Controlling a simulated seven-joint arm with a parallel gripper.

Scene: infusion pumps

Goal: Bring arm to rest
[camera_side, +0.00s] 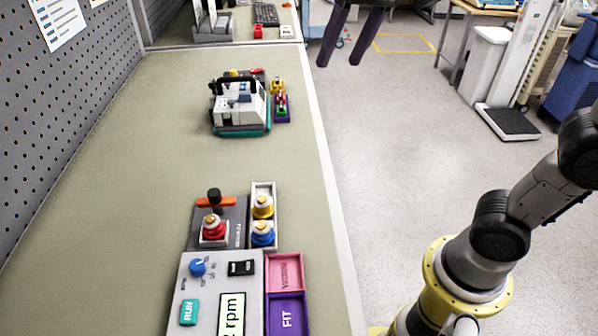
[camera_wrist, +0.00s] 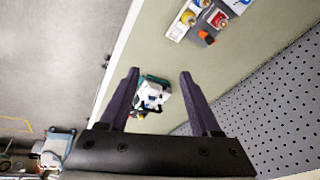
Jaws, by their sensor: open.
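My gripper (camera_side: 353,42) shows at the top of the side view, its two dark fingers pointing down, apart and empty. It hangs to the right of the bench's edge, above the floor in that picture. In the wrist view my gripper (camera_wrist: 158,76) has its fingers spread wide, with nothing held between them. A white and teal device (camera_side: 240,106) with a black handle stands on the bench (camera_side: 130,130); in the wrist view the same device (camera_wrist: 153,94) appears between the fingers, farther off. My arm rises at the right of the side view; its middle links are out of frame.
A grey pump panel (camera_side: 215,275) with a green RUN button and pink and purple trays (camera_side: 286,275) lies at the near end. Red, yellow and blue knobbed parts (camera_side: 214,228) stand behind it. A pegboard (camera_side: 65,110) walls the left. The bench middle is clear.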

